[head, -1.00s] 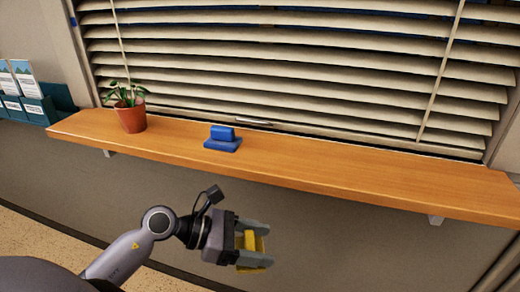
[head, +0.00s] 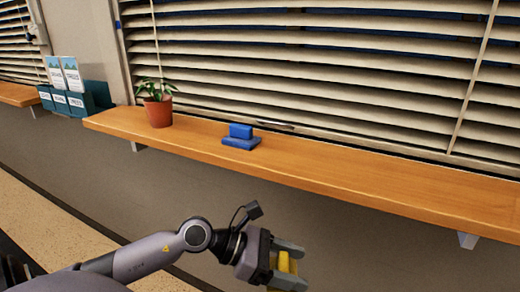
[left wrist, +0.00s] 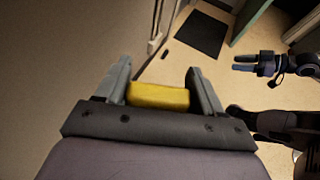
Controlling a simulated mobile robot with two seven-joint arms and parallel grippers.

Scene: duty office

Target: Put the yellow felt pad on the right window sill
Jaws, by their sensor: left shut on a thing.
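The yellow felt pad (head: 284,263) is held between the fingers of my left gripper (head: 297,267), below and in front of the wooden sill. In the left wrist view the pad (left wrist: 158,96) sits between the two grey fingers. The right window sill (head: 330,178) is a long orange-brown board under the blinds, above the gripper in the picture. My right gripper (left wrist: 243,63) shows small in the left wrist view, with its fingers apart and nothing between them.
A potted plant (head: 159,109) and a blue two-part object (head: 241,138) stand on the sill's left part. The sill right of them is clear. A leaflet rack (head: 72,101) is at left, and another sill (head: 17,94) is at far left. A dark mat (left wrist: 194,34) lies on the floor.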

